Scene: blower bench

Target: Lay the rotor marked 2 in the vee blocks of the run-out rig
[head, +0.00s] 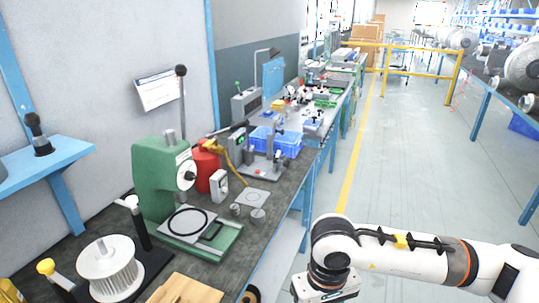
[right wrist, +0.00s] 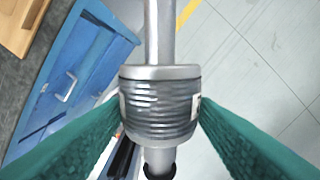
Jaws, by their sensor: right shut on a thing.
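My right gripper (right wrist: 160,108) is shut on a rotor (right wrist: 160,90), its green fingers on either side of the ribbed grey body. The rotor's bright metal shaft runs up and down the right wrist view, with a dark end at the bottom. Pale patches show at the body's sides, but no number can be read. In the head view my right wrist is low, right of the bench, and the fingers and rotor are out of frame. A grey fixture with a green display (head: 240,140) stands on the bench; I cannot make out vee blocks on it. My left gripper is out of view.
A green press (head: 160,180) and a white finned rotor on a stand (head: 108,268) stand on the near bench. A blue bin (head: 275,141) is behind the fixture. Blue drawers (right wrist: 85,70) lie below the bench edge in the right wrist view. The aisle floor (head: 400,150) is clear.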

